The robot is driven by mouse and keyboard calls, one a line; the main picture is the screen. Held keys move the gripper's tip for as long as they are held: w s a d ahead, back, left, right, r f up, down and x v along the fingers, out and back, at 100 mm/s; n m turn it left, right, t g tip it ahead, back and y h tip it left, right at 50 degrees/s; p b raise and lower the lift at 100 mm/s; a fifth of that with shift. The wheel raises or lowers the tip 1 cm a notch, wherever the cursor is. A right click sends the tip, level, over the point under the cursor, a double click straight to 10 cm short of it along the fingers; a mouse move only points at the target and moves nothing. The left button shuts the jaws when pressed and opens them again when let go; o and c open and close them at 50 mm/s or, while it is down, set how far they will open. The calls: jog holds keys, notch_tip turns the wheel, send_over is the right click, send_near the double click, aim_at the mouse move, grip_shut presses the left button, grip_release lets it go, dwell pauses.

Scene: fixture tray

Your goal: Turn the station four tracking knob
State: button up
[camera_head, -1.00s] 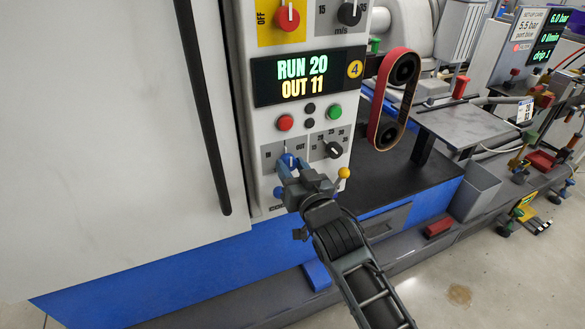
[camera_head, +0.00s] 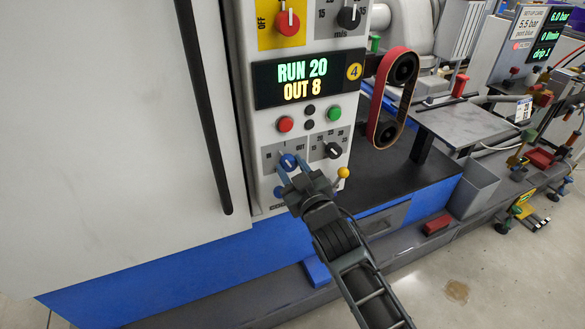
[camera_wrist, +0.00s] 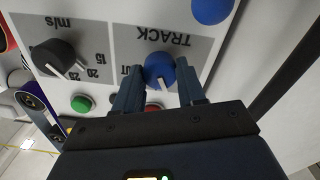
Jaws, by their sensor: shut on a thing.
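The station four panel carries a display (camera_head: 308,80) reading RUN 20 and OUT 8, beside a yellow "4" badge (camera_head: 354,72). The blue tracking knob (camera_head: 288,161) sits low on the panel, below the red button. In the wrist view the knob (camera_wrist: 159,70) is under the upside-down word TRACK, with its white pointer towards my gripper. My gripper (camera_head: 292,175) reaches up to the knob from below right. In the wrist view its two fingers (camera_wrist: 158,84) are on either side of the knob, shut on it. The fingers partly cover the dial marks.
A black knob (camera_head: 332,150) is close on the right. Red (camera_head: 285,124) and green (camera_head: 334,113) buttons are above. A blue ball (camera_head: 279,191) and a yellow ball (camera_head: 343,172) flank my gripper. A sanding belt (camera_head: 392,100) stands to the right.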

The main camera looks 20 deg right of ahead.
jog(key=o, duration=1.1)
jog(key=shift+c, duration=0.2)
jog(key=s+b, duration=0.1)
jog(key=s, duration=0.7)
jog(key=shift+w+a, duration=0.1)
jog(key=s+f+m+g, duration=0.2)
jog(key=s+f, duration=0.1)
jog(key=s, duration=2.9)
jog(key=s+r+m+g, duration=0.1)
jog(key=s+r, duration=0.5)
jog(key=s, duration=0.3)
jog(key=shift+s+r, duration=0.3)
jog(key=shift+s, duration=0.1)
